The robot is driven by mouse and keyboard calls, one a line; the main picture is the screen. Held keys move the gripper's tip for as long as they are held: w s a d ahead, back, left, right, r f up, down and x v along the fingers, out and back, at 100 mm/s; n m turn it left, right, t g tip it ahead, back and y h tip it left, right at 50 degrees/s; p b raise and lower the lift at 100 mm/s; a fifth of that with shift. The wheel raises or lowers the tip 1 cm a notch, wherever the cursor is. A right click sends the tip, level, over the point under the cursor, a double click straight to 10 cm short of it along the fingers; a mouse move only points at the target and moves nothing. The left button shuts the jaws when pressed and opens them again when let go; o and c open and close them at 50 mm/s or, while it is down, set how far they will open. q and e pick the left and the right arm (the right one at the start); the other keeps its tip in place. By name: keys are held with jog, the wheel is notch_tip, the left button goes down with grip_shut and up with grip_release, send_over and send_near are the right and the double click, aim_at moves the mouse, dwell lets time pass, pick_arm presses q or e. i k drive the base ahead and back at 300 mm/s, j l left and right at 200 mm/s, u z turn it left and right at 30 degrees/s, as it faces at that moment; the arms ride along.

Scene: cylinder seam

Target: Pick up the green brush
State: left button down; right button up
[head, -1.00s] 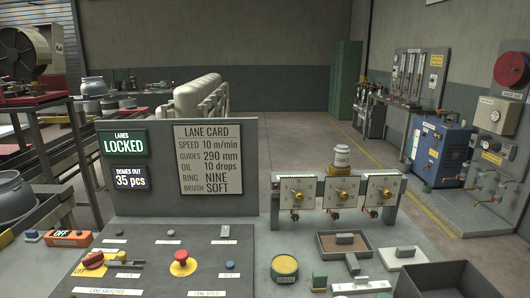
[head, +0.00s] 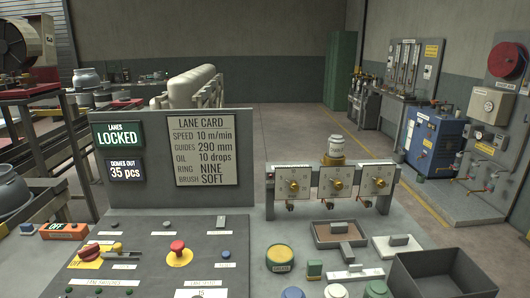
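A small green block (head: 314,269), possibly the green brush, stands on the bench to the right of the round yellow-and-green tin (head: 281,258). It is too small for me to make out bristles. Neither of my grippers is in view.
A white plate (head: 368,273) lies right of the green block. Behind are a brown-filled tray (head: 318,241) and another white plate (head: 415,246). A dark open bin (head: 445,284) stands at the right. The control panel (head: 140,225) with a red knob is at the left.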

aim_at(314, 267)
jog(key=l+u, duration=0.3)
jog(key=l, duration=0.2)
jog(key=k+l+u, duration=0.1)
jog(key=l+u, duration=0.2)
jog(key=l, duration=0.15)
jog(key=k+l+u, duration=0.1)
jog(key=l+u, duration=0.2)
jog(key=l, duration=0.15)
jog(key=k+l+u, duration=0.15)
jog(key=l+u, duration=0.15)
jog(key=l, duration=0.15)
